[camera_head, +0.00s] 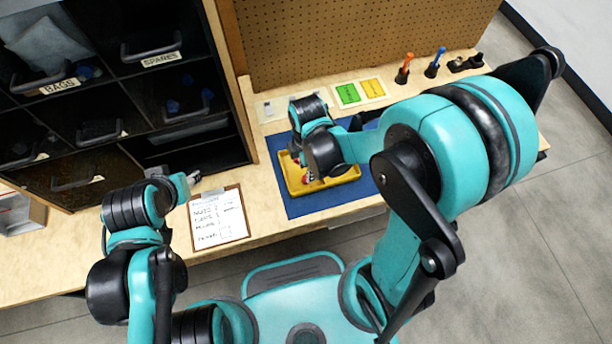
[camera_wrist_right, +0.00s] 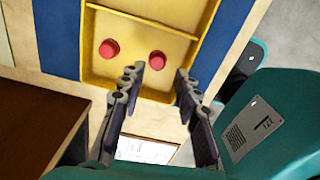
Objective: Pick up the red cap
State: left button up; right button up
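Two red caps lie in a yellow tray (camera_wrist_right: 130,77): one red cap (camera_wrist_right: 109,49) is left of my right gripper, the other red cap (camera_wrist_right: 157,61) is in line with the gap between its fingertips. My right gripper (camera_wrist_right: 163,76) is open and empty, its fingertips over the tray's near part. In the head view my right wrist hides much of the yellow tray (camera_head: 348,177), and only a little red shows below it. My left gripper (camera_head: 192,179) is beside the clipboard, away from the tray; its finger opening is too small to read.
The tray lies on a blue mat (camera_head: 308,206) on the wooden bench. A clipboard (camera_head: 218,218) with a written sheet lies left of it. Dark storage bins (camera_head: 150,100) stand at the left. Green and yellow cards (camera_head: 348,93) and upright tools (camera_head: 404,68) are at the back.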

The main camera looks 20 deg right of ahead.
jog(key=f+b, duration=0.1)
jog(key=f, duration=0.1)
jog(key=f+b, duration=0.1)
jog(key=f, duration=0.2)
jog(key=shift+w+b, duration=0.2)
jog(key=shift+b, duration=0.1)
jog(key=shift+r, duration=0.1)
jog(key=c, duration=0.5)
jog(key=shift+o, duration=0.2)
